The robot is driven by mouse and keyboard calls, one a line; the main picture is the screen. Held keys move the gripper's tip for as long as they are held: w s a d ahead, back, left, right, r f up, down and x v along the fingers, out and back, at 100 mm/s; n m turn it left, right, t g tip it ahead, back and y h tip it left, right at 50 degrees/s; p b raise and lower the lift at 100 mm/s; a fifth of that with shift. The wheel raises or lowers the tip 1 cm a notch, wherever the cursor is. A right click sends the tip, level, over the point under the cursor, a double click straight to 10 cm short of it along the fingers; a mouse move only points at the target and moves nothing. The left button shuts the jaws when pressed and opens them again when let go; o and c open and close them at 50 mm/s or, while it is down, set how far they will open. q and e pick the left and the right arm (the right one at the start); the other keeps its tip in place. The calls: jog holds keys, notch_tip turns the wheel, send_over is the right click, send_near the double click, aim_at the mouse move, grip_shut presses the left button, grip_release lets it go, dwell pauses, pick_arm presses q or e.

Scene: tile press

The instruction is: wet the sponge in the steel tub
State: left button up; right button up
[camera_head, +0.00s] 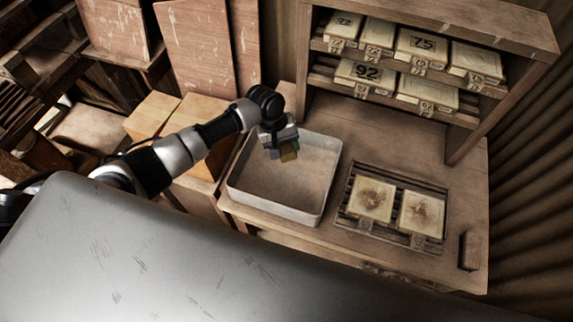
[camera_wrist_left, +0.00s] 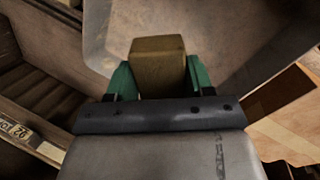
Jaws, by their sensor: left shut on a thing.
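A yellow-brown sponge (camera_head: 288,155) is held by my left gripper (camera_head: 283,149) over the steel tub (camera_head: 324,143). In the left wrist view the sponge (camera_wrist_left: 158,66) sits between the green fingertips of my left gripper (camera_wrist_left: 157,78), which is shut on it. The tub (camera_wrist_left: 235,40) shows beyond it there. The tub is a wide, shallow, open box on the bench. The sponge appears above the tub's floor, inside its rim in the head view; its exact height is hard to tell. My right gripper is out of view.
Two stained tiles (camera_head: 372,199) lie on a slatted rack (camera_head: 350,224) right of the tub. A small brown block (camera_head: 469,251) stands at the bench's right end. A wooden shelf (camera_head: 450,124) with numbered tiles stands behind. Wooden boxes (camera_head: 196,112) stand left of the tub.

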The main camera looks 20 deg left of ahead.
aim_at(289, 146)
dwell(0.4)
pick_arm(q)
notch_tip(289, 146, up, 2)
jog(key=shift+r+p, duration=0.15)
jog(key=shift+p, duration=0.85)
jog(key=shift+r, duration=0.85)
